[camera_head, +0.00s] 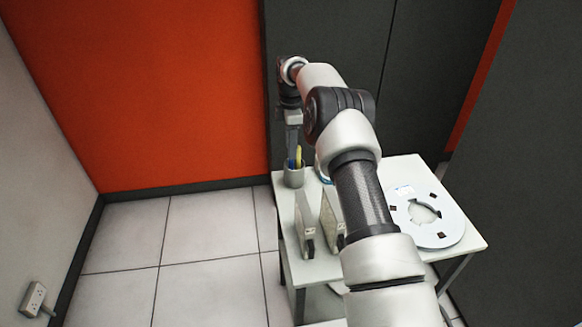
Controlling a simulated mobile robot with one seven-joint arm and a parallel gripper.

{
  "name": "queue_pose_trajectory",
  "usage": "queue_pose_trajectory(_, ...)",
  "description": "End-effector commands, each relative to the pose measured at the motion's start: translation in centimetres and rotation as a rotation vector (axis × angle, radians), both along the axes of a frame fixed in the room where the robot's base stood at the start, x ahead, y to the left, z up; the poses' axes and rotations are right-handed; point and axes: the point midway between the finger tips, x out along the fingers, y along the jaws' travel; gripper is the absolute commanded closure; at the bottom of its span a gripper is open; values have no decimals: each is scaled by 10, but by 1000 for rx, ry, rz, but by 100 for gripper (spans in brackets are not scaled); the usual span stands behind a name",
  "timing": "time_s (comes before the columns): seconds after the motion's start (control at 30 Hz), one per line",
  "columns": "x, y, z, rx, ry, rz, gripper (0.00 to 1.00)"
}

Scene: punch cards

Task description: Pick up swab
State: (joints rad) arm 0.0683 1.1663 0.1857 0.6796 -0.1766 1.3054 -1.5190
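My gripper (294,142) points down at the back left corner of the white table (296,283). Its fingers are just above, or partly in, a small grey cup (294,179). A thin yellow item (299,157) and some blue show at the cup's mouth, beside the fingers. I cannot tell which of these is the swab, or whether the fingers touch it. The fingers are too small and edge-on to show whether they are open or shut.
Two upright pale box-like holders (306,226) stand at the table's front left. A flat white reel (440,228) lies on the right. A blue-rimmed item (322,173) is mostly hidden by my arm. Dark cabinets (330,30) stand behind the table; the floor to its left is clear.

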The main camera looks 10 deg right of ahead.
Motion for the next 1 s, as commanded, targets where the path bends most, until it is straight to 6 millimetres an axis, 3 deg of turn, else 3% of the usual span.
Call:
queue_pose_trajectory(0.2, -2, 2, -30, -1, 2, 0, 64)
queue_pose_trajectory(0.47, -2, 2, -34, -1, 0, 0, 64)
queue_pose_trajectory(0.57, -2, 2, -33, 0, 0, 0, 76)
queue_pose_trajectory(0.7, -2, 2, -33, 0, 0, 0, 100)
queue_pose_trajectory(1.0, -2, 2, -33, 0, 0, 0, 100)
